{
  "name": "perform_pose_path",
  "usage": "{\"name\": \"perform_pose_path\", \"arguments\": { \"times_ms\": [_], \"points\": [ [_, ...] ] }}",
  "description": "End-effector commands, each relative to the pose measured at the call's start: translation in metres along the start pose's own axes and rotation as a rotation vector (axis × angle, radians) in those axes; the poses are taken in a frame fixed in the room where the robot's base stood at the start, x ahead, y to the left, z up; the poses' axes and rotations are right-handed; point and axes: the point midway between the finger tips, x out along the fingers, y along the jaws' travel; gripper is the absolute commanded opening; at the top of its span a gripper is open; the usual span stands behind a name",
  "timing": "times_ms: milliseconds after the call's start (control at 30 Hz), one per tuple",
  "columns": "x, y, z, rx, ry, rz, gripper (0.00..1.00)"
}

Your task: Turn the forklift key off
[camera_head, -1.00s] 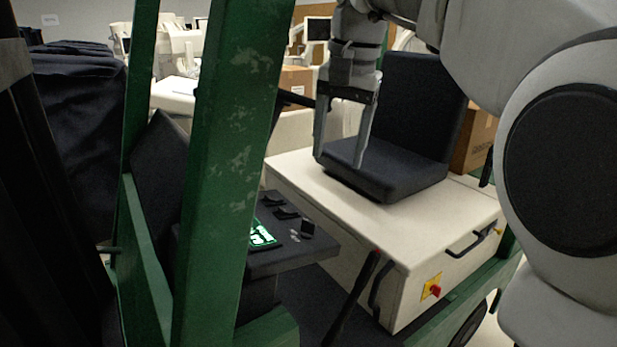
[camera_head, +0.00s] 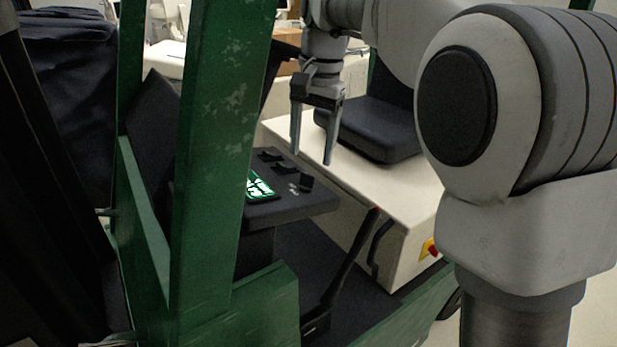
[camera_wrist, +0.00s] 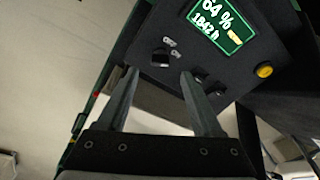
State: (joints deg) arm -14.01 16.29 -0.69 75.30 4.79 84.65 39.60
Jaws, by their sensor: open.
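The forklift's dark console (camera_head: 290,208) carries a lit green display (camera_head: 258,187), which reads 64 % and 1842 h in the wrist view (camera_wrist: 221,22). A small black knob (camera_head: 306,182), which looks like the key switch, stands beside two pale marks near the console's edge. In the wrist view the knob (camera_wrist: 160,57) lies just ahead of the gap between my fingertips. My gripper (camera_head: 313,157) is open and empty, pointing down above the console's far right corner. The fingers show no contact with the knob.
Two more dark controls (camera_head: 270,155) sit along the console, and a yellow button (camera_wrist: 264,71) shows in the wrist view. A green mast post (camera_head: 215,130) stands left. The black seat (camera_head: 378,130) is behind my gripper. A red switch (camera_head: 432,249) is partly hidden by my arm.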

Motion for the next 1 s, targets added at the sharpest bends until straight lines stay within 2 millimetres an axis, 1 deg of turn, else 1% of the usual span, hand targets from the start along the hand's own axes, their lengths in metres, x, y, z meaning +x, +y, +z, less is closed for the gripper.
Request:
{"name": "perform_pose_path", "arguments": {
  "times_ms": [33,100,200,300,433,700,767,800,867,1000],
  "points": [
    [0.013,0.001,0.001,0.000,-0.002,0.002,0.68],
    [0.026,0.000,0.000,0.000,-0.002,0.001,0.68],
    [0.040,0.000,0.000,-0.001,-0.001,0.001,0.68],
    [0.050,0.000,0.000,-0.001,0.000,0.000,0.68],
    [0.056,0.000,0.000,-0.001,0.001,-0.001,0.68],
    [0.057,0.000,0.000,-0.001,0.001,-0.001,0.68],
    [0.057,0.000,0.000,-0.001,0.001,-0.001,0.58],
    [0.057,0.000,0.000,-0.001,0.001,-0.001,0.51],
    [0.057,0.000,0.000,-0.001,0.001,-0.001,0.41],
    [0.057,0.000,0.000,-0.001,0.001,-0.001,0.15]
  ]
}}
